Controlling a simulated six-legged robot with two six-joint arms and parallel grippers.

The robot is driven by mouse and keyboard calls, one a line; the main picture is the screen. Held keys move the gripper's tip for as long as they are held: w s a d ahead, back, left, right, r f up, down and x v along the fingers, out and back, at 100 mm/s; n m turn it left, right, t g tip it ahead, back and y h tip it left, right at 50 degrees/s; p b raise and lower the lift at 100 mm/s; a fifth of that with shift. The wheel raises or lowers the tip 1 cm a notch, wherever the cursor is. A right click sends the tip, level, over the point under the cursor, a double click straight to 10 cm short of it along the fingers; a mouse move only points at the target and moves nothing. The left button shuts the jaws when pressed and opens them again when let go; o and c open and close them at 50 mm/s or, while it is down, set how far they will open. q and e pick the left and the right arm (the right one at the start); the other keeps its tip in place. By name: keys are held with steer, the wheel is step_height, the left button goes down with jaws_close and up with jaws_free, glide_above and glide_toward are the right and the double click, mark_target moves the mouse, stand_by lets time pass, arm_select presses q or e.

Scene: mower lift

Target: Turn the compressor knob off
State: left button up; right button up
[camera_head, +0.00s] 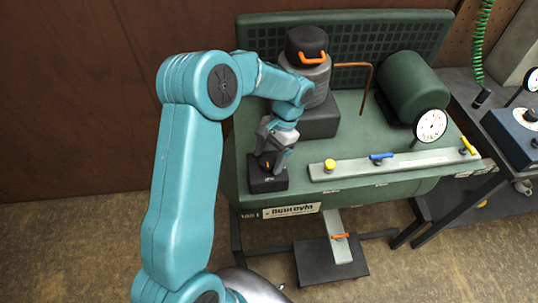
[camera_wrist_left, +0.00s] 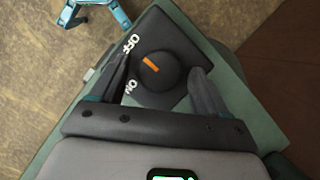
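The compressor knob (camera_wrist_left: 166,78) is a round black dial with an orange mark, on a black switch box (camera_wrist_left: 185,52) lettered OFF and ON. The mark points toward the lettered side; I cannot tell its exact setting. In the head view the box (camera_head: 267,184) sits at the left front corner of the green compressor (camera_head: 340,118). My left gripper (camera_wrist_left: 160,70) is over the box, its fingers apart on either side of the knob, with visible gaps. It also shows in the head view (camera_head: 270,158), partly covering the knob. My right gripper is not in view.
A grey manifold strip (camera_head: 350,172) with yellow, blue and yellow valve handles and a gauge (camera_head: 431,125) lie right of the box. The black-capped motor (camera_head: 307,75) stands behind. A dark side bench (camera_head: 470,95) stands right; a foot pedal (camera_head: 338,250) is below.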

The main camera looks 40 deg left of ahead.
arm_select(q)
steer(key=v, duration=1.6)
steer(key=shift+r, duration=0.2)
steer(key=shift+d, duration=0.1)
steer(key=shift+f, duration=0.1)
